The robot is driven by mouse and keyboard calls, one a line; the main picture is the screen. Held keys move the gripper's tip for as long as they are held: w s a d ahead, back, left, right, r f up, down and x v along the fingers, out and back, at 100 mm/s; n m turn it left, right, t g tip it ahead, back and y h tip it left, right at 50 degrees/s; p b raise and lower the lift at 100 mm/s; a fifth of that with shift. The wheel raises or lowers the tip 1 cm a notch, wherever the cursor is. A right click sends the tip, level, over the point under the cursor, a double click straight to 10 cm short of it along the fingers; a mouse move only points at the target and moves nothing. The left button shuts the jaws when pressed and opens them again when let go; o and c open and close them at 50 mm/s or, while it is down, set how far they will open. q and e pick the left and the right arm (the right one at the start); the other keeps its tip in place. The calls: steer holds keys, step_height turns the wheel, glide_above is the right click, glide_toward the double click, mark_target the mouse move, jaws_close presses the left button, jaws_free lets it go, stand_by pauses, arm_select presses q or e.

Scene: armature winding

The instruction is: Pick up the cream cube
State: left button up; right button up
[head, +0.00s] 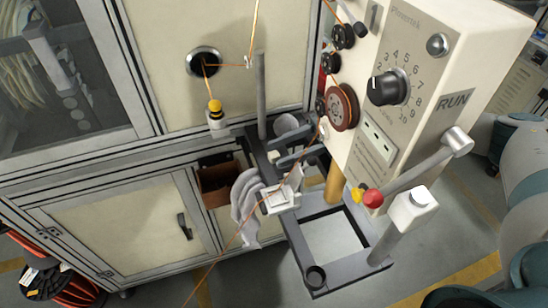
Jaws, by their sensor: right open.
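My right arm and gripper (528,272) show only in part as grey-teal shapes at the right edge, apart from the block. The right gripper is open, but its fingertips are not clear. No left gripper shows.
A cream winding machine (420,60) with a dial and red spool (342,107) stands behind the block. A dark square frame (325,287) lies below. An orange wire crosses the middle beside a grey glove-like cloth (244,205).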

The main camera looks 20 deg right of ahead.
steer(key=shift+a, duration=0.45)
jaws_close()
